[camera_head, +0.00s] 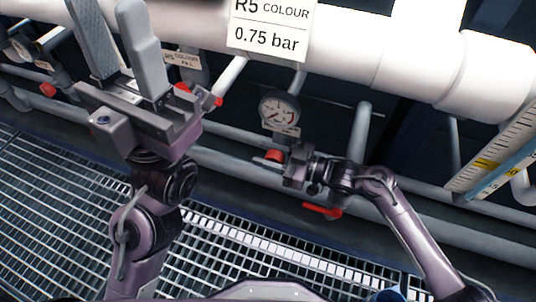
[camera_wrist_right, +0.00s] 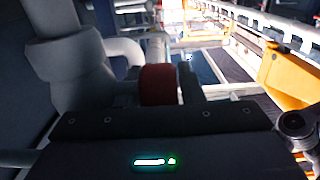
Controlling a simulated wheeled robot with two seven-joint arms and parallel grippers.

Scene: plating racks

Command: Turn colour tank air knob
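The red air knob (camera_head: 274,155) sits on the pipework just below a round gauge (camera_head: 280,110). The gauge is under a white "R5 COLOUR 0.75 bar" sign (camera_head: 268,27). My right gripper (camera_head: 275,160) is at the knob, with its fingers on either side. In the right wrist view the red knob (camera_wrist_right: 158,85) fills the space between the fingers, which look closed against it. My left gripper (camera_head: 122,45) is raised at the upper left, its two fingers apart with nothing between them.
A red valve handle (camera_head: 322,210) is just below my right gripper. Another red handle (camera_head: 205,94) is near my left gripper. A thick white pipe (camera_head: 400,50) crosses above. Metal grating (camera_head: 50,200) covers the floor. A measuring scale (camera_head: 495,160) stands at right.

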